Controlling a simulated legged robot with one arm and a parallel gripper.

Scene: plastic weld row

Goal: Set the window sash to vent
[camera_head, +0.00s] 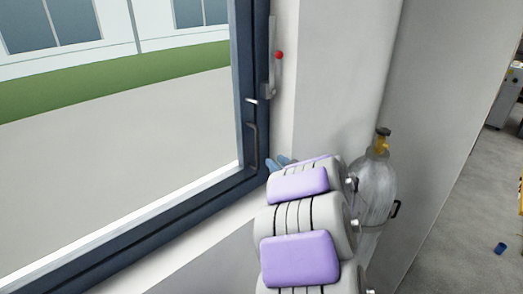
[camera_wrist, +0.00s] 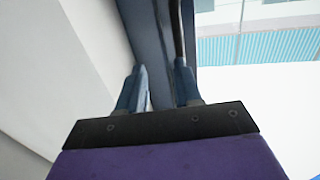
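The window sash (camera_head: 245,120) has a dark blue frame and fills the left of the head view. A slim dark handle (camera_head: 253,145) runs vertically on its right stile, with a light catch (camera_head: 251,100) above. A grey lever with a red knob (camera_head: 279,55) is on the right side of the frame, higher up. My gripper (camera_head: 281,162) is near the lower right corner of the frame, partly hidden by my arm. In the wrist view my gripper (camera_wrist: 159,72) has its blue fingers apart, with the dark frame (camera_wrist: 150,35) behind them. A dark bar (camera_wrist: 177,30) rises behind the right fingertip; contact cannot be told.
A grey gas cylinder (camera_head: 375,190) with a yellow valve stands right of my arm against the wall. A pale wall (camera_head: 335,75) borders the window on the right. A small blue object (camera_head: 500,249) lies on open floor at the far right.

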